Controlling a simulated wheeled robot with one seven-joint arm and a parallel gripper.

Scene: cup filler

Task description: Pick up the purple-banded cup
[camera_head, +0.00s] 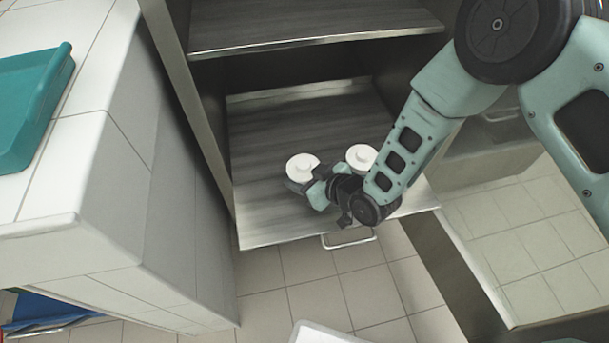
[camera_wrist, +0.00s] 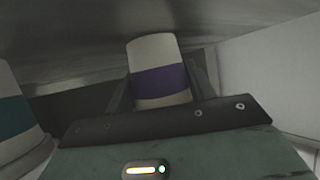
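The purple-banded cup (camera_wrist: 160,80) is pale with a purple band, in the middle of the wrist view. It stands between my gripper's two dark fingers (camera_wrist: 159,88), close to both; I cannot tell whether they touch it. The wrist view seems upside down, and the cup's lid end is hidden behind my gripper body. In the head view, my gripper (camera_head: 305,189) reaches left along the cabinet shelf to the nearer left white-lidded cup (camera_head: 301,165), which appears to be this one; its band does not show there.
A teal-banded cup (camera_wrist: 10,115) stands to the left in the wrist view; it seems to be the other white-lidded cup (camera_head: 361,154) near my forearm. The shelf (camera_head: 262,120) is bare behind them. A cabinet board (camera_head: 300,32) is above. A white-tiled counter (camera_head: 110,165) stands left.

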